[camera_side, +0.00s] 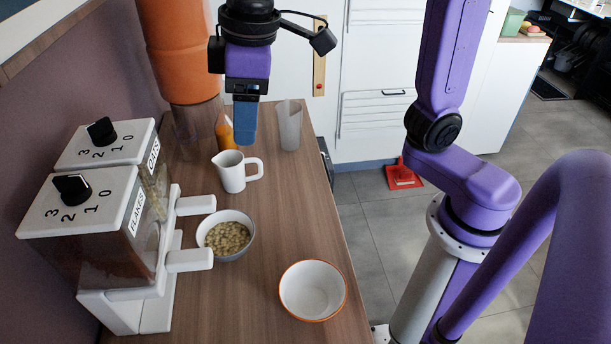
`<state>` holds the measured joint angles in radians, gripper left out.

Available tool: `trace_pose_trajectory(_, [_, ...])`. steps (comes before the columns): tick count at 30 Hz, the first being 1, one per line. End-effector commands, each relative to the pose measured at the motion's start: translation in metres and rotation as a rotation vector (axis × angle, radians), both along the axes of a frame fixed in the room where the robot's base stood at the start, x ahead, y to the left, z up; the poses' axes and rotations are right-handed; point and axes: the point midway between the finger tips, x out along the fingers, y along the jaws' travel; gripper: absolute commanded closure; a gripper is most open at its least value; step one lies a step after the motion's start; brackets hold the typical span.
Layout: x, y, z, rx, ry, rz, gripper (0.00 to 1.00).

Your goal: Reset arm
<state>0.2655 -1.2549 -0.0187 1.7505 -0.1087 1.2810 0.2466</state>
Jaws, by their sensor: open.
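My gripper (245,136) hangs fingers down over the far part of the wooden counter (285,205). Its blue fingers are seen nearly edge-on, one covering the other, and nothing shows held in them. It is open.
A cereal dispenser (92,215) stands at the left wall. A bowl of cereal (228,238) sits by its levers, and an empty orange-rimmed bowl (313,290) is nearer. A grey cup (289,127) stands right of my gripper. A large orange cylinder (178,50) is behind.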

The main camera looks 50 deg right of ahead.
Motion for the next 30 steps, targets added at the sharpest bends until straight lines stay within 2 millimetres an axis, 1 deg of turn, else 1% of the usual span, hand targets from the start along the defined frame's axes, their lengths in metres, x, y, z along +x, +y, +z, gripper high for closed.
trace_pose_trajectory(1, [-0.013, -0.016, -0.011, -0.008, 0.013, 0.029, 0.36])
trace_pose_trajectory(5, [-0.045, -0.05, -0.04, -0.02, 0.045, 0.112, 0.36])
trace_pose_trajectory(9, [-0.084, -0.09, -0.072, -0.031, 0.078, 0.194, 0.36])
trace_pose_trajectory(12, [-0.11, -0.117, -0.093, -0.038, 0.098, 0.245, 0.36])
trace_pose_trajectory(15, [-0.132, -0.14, -0.109, -0.045, 0.115, 0.285, 0.36])
trace_pose_trajectory(18, [-0.147, -0.155, -0.121, -0.048, 0.124, 0.313, 0.36])
trace_pose_trajectory(21, [-0.154, -0.163, -0.126, -0.05, 0.13, 0.327, 0.36])
trace_pose_trajectory(30, [-0.157, -0.165, -0.128, -0.051, 0.132, 0.332, 0.36])
